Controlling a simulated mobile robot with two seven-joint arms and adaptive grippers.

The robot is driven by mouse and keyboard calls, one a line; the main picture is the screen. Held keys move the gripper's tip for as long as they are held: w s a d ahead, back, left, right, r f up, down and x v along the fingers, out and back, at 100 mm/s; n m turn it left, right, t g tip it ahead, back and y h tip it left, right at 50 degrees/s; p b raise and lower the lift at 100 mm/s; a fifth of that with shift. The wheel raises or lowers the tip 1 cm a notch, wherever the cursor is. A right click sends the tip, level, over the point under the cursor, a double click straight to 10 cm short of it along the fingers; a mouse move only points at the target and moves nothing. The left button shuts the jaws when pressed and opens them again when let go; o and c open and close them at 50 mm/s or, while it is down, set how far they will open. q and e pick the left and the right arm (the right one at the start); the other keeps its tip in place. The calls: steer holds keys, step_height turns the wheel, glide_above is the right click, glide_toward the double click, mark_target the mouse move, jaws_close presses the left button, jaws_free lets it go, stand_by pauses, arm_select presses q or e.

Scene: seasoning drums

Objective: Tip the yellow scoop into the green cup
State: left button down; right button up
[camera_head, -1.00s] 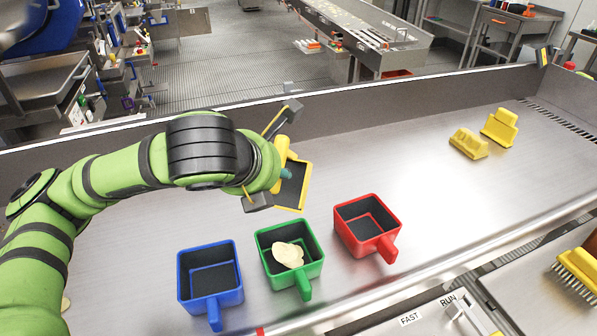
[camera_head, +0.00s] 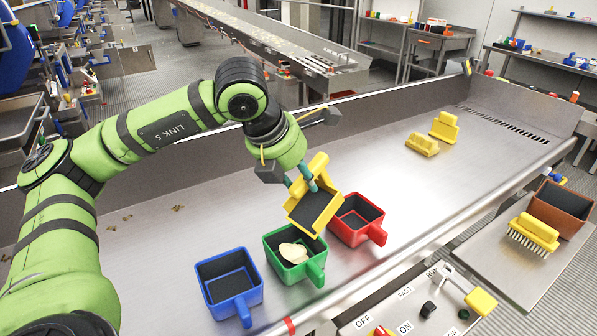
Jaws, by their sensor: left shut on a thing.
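My left gripper (camera_head: 303,183) is shut on the yellow scoop (camera_head: 330,219). The scoop is tilted, with its open dark inside facing the camera. No food shows in the part of the inside that I see. In the picture its lower edge is just above the back rim of the green cup (camera_head: 313,272) and partly overlaps the red cup (camera_head: 378,235). I cannot tell whether it touches either. The green cup stands upright with several pale cream pieces (camera_head: 293,253) in it. My right gripper is not in view.
An empty blue cup (camera_head: 250,298) stands left of the green one, and the red cup stands right. Two yellow objects (camera_head: 424,144) lie farther back on the metal tray. Small crumbs (camera_head: 177,208) lie at left. A control panel (camera_head: 405,310) and yellow brush (camera_head: 533,232) are at front right.

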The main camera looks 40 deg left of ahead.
arm_select(q)
steer(key=w+g+p, duration=0.1)
steer(key=p, duration=0.3)
steer(key=w+g+p, duration=0.2)
steer(key=p, duration=0.3)
steer(key=shift+w+a+r+g+y+p, duration=0.1)
steer(key=shift+w+r+g+y+p, duration=0.05)
steer(key=shift+w+g+y+p, duration=0.15)
steer(key=w+r+g+p, duration=0.1)
steer(key=r+g+p, duration=0.1)
steer(key=p, duration=0.3)
steer(key=shift+w, duration=0.4)
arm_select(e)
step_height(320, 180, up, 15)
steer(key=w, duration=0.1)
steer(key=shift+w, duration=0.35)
